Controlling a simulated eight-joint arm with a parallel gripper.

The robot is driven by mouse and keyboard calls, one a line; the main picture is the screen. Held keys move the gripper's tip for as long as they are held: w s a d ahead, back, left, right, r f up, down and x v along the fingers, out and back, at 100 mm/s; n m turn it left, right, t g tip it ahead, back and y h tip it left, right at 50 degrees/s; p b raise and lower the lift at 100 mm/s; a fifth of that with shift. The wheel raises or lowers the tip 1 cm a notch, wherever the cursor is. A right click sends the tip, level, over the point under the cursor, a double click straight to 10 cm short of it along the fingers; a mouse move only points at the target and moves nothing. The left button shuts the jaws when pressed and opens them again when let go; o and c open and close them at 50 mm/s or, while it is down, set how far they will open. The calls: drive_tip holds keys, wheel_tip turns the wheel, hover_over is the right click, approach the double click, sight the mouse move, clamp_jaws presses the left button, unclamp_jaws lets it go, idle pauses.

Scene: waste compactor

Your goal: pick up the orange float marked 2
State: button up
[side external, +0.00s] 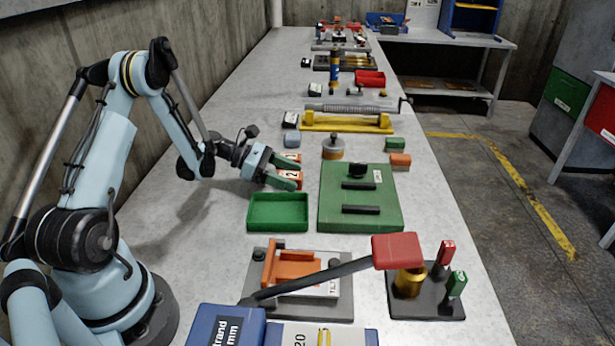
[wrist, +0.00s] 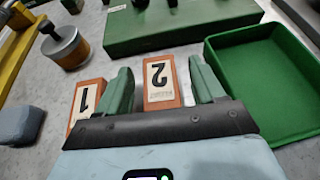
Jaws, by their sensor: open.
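The orange float marked 2 (wrist: 162,82) has a white label and lies on the bench. In the wrist view it sits between the two open fingers of my gripper (wrist: 162,88), with small gaps on both sides. The float marked 1 (wrist: 87,101) lies just left of the left finger. In the side view my gripper (side external: 284,171) is low over the bench, with green fingers. The float marked 2 (side external: 292,178) and the float marked 1 (side external: 291,158) show partly around the fingers.
A green tray (side external: 250,226) stands close to my gripper. A green plate (side external: 330,215) with dark bars lies to the right. An orange-and-grey can (side external: 333,153) and a grey block (side external: 292,140) stand farther back.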

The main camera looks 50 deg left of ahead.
drive_tip(key=shift+w+d+f, duration=0.1)
drive_tip(key=shift+w+d, duration=0.05)
drive_tip(key=c, duration=1.1)
